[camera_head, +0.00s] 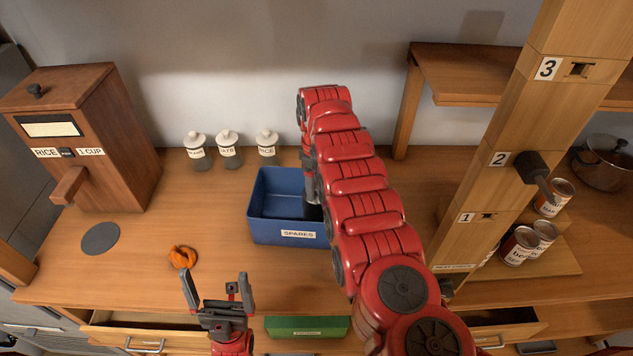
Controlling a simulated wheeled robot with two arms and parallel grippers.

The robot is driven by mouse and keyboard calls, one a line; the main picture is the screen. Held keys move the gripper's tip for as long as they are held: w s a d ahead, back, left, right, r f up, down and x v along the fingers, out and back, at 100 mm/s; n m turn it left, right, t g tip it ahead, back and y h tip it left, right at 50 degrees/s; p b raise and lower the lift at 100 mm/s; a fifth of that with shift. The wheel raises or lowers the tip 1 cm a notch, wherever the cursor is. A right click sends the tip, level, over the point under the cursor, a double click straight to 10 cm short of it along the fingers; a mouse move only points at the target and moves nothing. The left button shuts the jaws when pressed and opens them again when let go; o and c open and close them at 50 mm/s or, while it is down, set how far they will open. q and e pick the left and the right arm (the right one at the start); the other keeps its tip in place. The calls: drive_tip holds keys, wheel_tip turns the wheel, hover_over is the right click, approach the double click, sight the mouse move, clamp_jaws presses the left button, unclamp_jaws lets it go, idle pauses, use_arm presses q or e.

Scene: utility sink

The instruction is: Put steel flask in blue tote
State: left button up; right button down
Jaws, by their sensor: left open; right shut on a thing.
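The blue tote (262,228), labelled SPARES, stands on the wooden counter near the middle. My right arm reaches over its right side, and the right gripper (309,180) points down into the tote. It is shut on a grey, steel-looking piece (311,191), which I take to be the steel flask; the arm hides most of it. I cannot tell whether it touches the tote floor. The visible left part of the tote is empty. My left gripper (216,280) is open and empty at the counter's front, its fingers pointing up and away.
An orange object (182,256) and a grey disc (101,238) lie left of the tote. Several lidded jars (229,151) stand behind it. A rice dispenser (85,135) is at left, and a numbered wooden post (505,150) with cans is at right. A front drawer (135,335) is open.

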drive_tip(key=shift+f, duration=0.15)
unclamp_jaws()
drive_tip(key=shift+r, duration=0.2)
drive_tip(key=shift+r, duration=0.1)
wheel_tip(320, 180, up, 6)
drive_tip(key=b, duration=0.4)
drive_tip(key=shift+w, duration=0.1)
wheel_tip(320, 180, up, 6)
drive_tip(key=p, duration=0.4)
